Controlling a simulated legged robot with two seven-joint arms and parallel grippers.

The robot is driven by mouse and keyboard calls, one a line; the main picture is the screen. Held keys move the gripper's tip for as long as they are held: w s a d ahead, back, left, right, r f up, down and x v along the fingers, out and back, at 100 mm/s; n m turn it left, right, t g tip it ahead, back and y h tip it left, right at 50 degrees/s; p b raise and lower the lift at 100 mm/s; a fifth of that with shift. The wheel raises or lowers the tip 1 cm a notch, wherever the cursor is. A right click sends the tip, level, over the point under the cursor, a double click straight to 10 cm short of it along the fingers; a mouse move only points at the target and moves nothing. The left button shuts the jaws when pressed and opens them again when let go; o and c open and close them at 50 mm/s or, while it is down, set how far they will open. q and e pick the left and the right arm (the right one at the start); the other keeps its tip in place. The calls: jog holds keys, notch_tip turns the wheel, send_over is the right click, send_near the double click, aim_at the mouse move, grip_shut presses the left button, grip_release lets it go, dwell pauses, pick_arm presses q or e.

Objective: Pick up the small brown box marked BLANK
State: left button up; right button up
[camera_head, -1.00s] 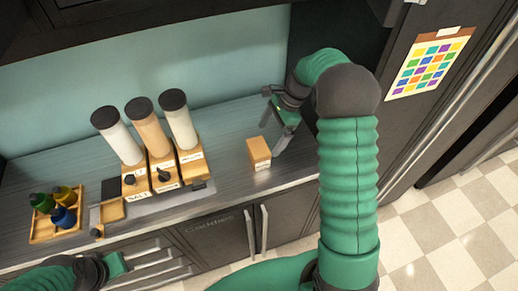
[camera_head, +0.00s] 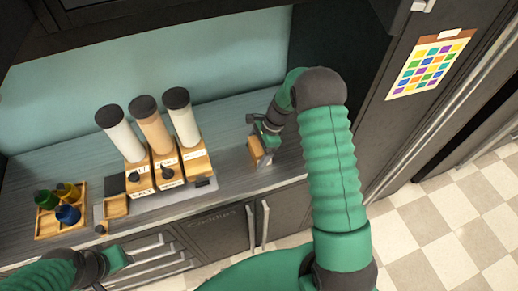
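The small brown box (camera_head: 256,154) stands on the grey counter, right of the dispensers. Its top is partly hidden by my gripper, and its marking is not readable now. My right gripper (camera_head: 263,135) is at the box, over its top and right side. The picture is too small to tell whether its fingers touch or grip the box. My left gripper (camera_head: 119,260) is low at the left, in front of the drawers and away from the box. Its fingers are too unclear to read.
Three dispensers with dark lids (camera_head: 154,130) stand on wooden bases left of the box. A wooden tray (camera_head: 46,228) with small coloured bottles is at the far left, with a small wooden box (camera_head: 115,207) beside it. The counter (camera_head: 222,150) is clear between dispensers and box.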

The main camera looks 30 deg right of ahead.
jog(key=shift+s+d, duration=0.1)
jog(key=shift+d, duration=0.05)
jog(key=c, duration=0.7)
jog(key=shift+d, duration=0.15)
jog(key=c, duration=0.4)
jog(key=shift+o, duration=0.2)
jog(key=shift+r, duration=0.1)
